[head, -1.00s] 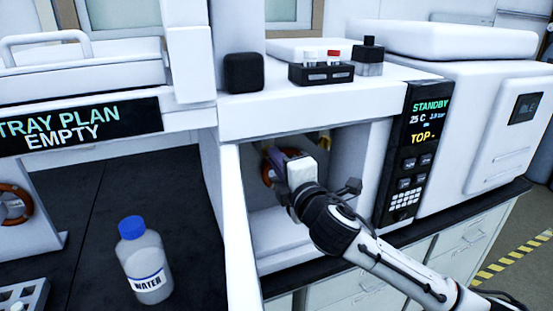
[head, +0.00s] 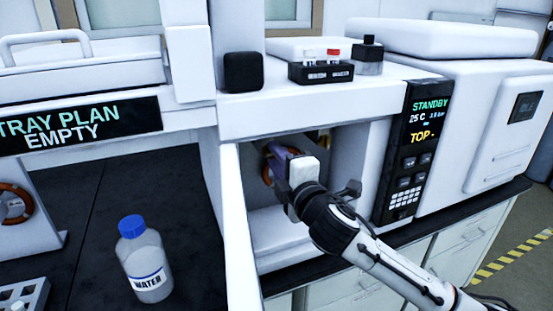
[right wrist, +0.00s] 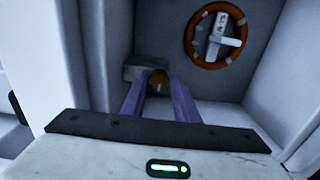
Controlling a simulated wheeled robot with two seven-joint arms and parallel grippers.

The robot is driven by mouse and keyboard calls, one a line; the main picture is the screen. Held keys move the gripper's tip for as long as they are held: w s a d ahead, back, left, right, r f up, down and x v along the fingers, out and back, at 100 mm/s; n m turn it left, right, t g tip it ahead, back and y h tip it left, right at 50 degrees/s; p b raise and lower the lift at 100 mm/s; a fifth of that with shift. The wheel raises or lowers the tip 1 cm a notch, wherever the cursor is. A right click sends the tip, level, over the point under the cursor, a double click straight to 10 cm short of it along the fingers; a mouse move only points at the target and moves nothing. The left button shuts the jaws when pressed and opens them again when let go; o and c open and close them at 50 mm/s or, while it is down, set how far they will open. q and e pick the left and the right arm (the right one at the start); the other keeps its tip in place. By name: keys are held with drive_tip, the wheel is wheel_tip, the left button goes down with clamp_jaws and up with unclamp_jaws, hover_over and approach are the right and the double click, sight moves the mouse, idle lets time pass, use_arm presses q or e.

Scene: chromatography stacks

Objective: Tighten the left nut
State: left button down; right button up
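My right gripper (right wrist: 159,84) reaches into the white oven compartment (head: 285,225) of the machine with the STANDBY panel. Its two purple fingers are apart in the right wrist view. A small brass-yellow nut (right wrist: 157,82) shows between the fingertips, beside a grey block (right wrist: 141,67). Whether the fingers touch the nut I cannot tell. In the head view the right gripper (head: 279,153) hides most of the inside of the compartment, and its fingertips are hard to make out. My left gripper is not in view.
An orange ring column (right wrist: 192,38) with a white label hangs on the compartment wall, close to the fingers. A black vial rack (head: 321,72) and a dark bottle (head: 368,56) stand on top. A water bottle (head: 145,262) stands on the dark bench at left.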

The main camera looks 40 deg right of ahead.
drive_tip(key=b+v, duration=0.1)
drive_tip(key=v, duration=0.9)
drive_tip(key=shift+s, duration=0.15)
idle(0.4)
drive_tip(key=s+a+f+m+g+y, duration=0.1)
drive_tip(key=a+f+m+g+y, duration=0.1)
drive_tip(key=f, duration=0.9)
drive_tip(key=s+a+f+m+g+y, duration=0.1)
drive_tip(key=a+f+m+g, duration=0.15)
drive_tip(key=f, duration=0.75)
drive_tip(key=s+a+f+m+g+y, duration=0.2)
drive_tip(key=s+a+f+m, duration=0.2)
drive_tip(key=f, duration=0.7)
drive_tip(key=s+a+f+m+g+y, duration=0.1)
drive_tip(key=s+a+f+m, duration=0.3)
drive_tip(key=s+a+f, duration=0.4)
drive_tip(key=s+f+g, duration=0.1)
drive_tip(key=s+f, duration=0.2)
drive_tip(key=s, duration=0.1)
drive_tip(key=shift+m+y, duration=0.35)
drive_tip(key=shift+y, duration=0.05)
